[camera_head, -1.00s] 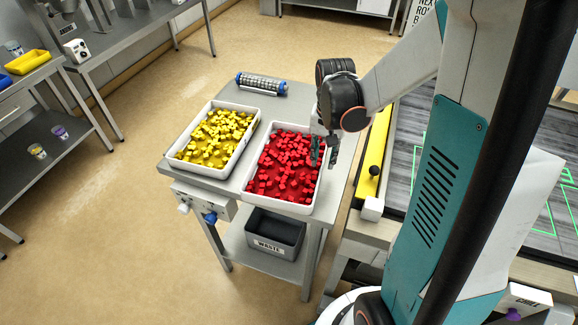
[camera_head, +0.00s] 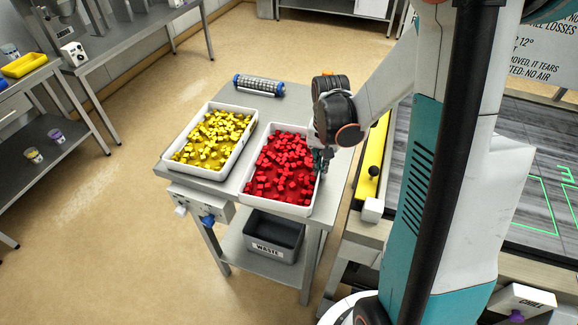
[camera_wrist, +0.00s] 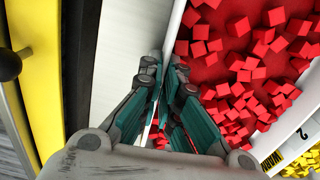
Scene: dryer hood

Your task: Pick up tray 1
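A white tray of red cubes (camera_head: 245,190) stands on the steel cart, right of a white tray of yellow cubes (camera_head: 166,158). My gripper (camera_head: 320,163) is at this tray's right wall, pointing down. In the wrist view my gripper (camera_wrist: 165,68) has one finger on each side of the wall, with the tips close together and seemingly pinching it. The exact contact is hidden by the fingers. A "2" label shows between red and yellow cubes; no "1" is readable.
A blue-ended cylinder (camera_head: 258,86) lies at the cart's back. A grey waste bin (camera_head: 273,236) is on the lower shelf. A yellow bar with a black knob (camera_head: 373,172) belongs to the machine close on the right. Floor to the left is open.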

